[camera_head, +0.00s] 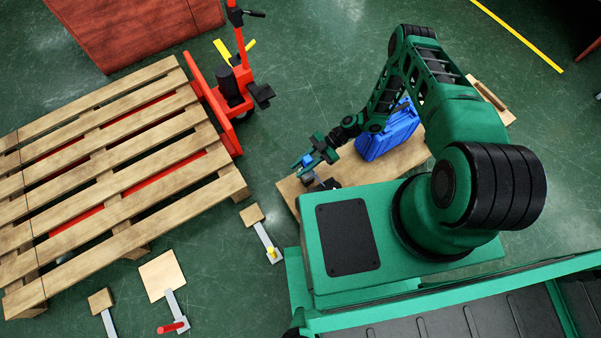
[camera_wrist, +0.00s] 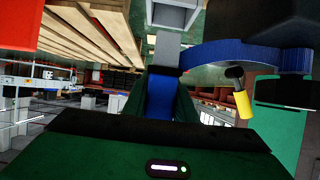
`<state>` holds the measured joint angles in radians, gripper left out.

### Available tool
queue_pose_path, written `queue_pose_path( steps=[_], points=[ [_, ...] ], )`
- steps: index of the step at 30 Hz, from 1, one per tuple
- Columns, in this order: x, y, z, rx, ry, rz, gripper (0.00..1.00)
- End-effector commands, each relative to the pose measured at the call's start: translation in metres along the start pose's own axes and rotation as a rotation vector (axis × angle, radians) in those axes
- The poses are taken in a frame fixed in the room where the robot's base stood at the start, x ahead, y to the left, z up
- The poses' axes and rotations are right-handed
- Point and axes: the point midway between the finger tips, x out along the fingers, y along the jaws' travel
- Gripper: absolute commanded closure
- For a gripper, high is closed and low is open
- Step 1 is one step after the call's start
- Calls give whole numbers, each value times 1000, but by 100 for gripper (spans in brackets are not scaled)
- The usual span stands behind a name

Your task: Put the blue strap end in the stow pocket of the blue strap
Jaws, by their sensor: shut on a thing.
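My gripper (camera_head: 312,160) is at the left end of the wooden board, left of the blue case. A small blue piece (camera_head: 307,160) shows at its fingers. In the wrist view the dark fingers close around a blue piece (camera_wrist: 160,96), which I take to be the blue strap end. A blue strap (camera_wrist: 228,52) curves from beside a grey bar (camera_wrist: 167,48) to the right, where a thicker blue part (camera_wrist: 296,61) sits. I cannot tell whether that part is the stow pocket. The fingers hide part of the held piece.
The blue case (camera_head: 388,132) stands on the wooden board (camera_head: 405,160) under my arm. A wooden pallet (camera_head: 120,185) and red pallet jack (camera_head: 228,85) are to the left. Levers with yellow (camera_head: 271,252) and red (camera_head: 170,328) handles lie low left. A yellow handle (camera_wrist: 243,103) hangs near the strap.

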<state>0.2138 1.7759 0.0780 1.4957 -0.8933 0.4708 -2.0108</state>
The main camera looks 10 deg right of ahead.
Motion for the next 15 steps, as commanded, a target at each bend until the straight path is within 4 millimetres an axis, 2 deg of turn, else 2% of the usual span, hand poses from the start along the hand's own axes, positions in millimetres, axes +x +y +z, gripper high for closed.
queue_pose_path(
  steps=[15],
  points=[
    [22, 0, 45, -1, 1, 1, 100]
  ],
)
